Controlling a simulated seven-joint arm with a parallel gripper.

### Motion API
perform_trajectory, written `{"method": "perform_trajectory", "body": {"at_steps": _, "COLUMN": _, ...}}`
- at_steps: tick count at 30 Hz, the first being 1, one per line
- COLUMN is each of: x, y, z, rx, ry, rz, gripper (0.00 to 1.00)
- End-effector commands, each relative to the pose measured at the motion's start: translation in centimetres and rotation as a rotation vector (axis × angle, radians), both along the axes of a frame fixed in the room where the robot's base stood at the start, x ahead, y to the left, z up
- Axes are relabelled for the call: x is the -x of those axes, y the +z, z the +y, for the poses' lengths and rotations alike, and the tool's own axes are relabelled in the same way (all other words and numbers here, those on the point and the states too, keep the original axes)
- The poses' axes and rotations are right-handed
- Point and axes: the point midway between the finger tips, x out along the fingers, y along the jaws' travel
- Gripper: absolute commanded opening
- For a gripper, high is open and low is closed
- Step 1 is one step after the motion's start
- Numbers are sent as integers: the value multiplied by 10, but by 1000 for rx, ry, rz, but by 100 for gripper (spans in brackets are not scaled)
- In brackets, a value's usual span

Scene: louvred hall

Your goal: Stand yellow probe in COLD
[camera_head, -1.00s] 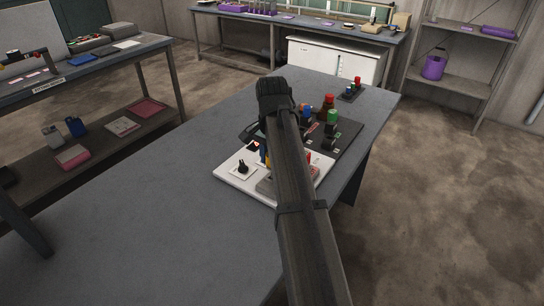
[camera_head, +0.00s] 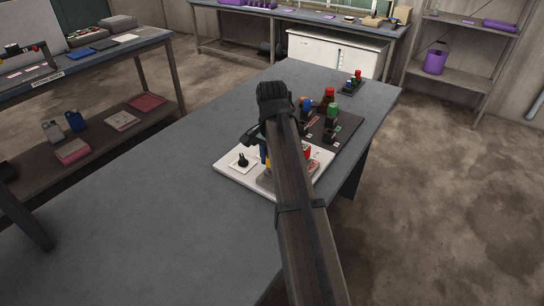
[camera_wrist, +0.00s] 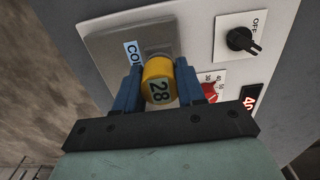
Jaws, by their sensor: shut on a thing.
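The yellow probe (camera_wrist: 158,80) has a round cap marked 28. My gripper (camera_wrist: 160,88) is shut on it, with one blue finger on each side of the cap. In the wrist view the probe is over a grey block (camera_wrist: 108,48) with a blue-and-white label (camera_wrist: 132,53), partly covered, whose visible letters fit COLD. The probe's lower end is hidden, so I cannot tell whether it is in a hole. In the head view my arm hides most of the gripper, the probe and the block.
A white panel (camera_head: 228,167) carries the block, a black knob (camera_wrist: 241,39) marked OFF, a red dial (camera_wrist: 209,88) and a red-lit display (camera_wrist: 250,98). A black tray (camera_head: 345,134) with coloured-topped items stands behind it. The table (camera_head: 150,215) is clear to the left.

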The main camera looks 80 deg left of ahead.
Motion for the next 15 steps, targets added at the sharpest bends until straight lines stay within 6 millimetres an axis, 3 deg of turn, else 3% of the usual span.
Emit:
{"method": "perform_trajectory", "body": {"at_steps": 14, "x": 0, "y": -6, "z": 0, "rx": 0, "ry": 0, "rz": 0, "gripper": 0}}
{"method": "perform_trajectory", "body": {"at_steps": 15, "x": 0, "y": -6, "z": 0, "rx": 0, "ry": 0, "rz": 0, "gripper": 40}}
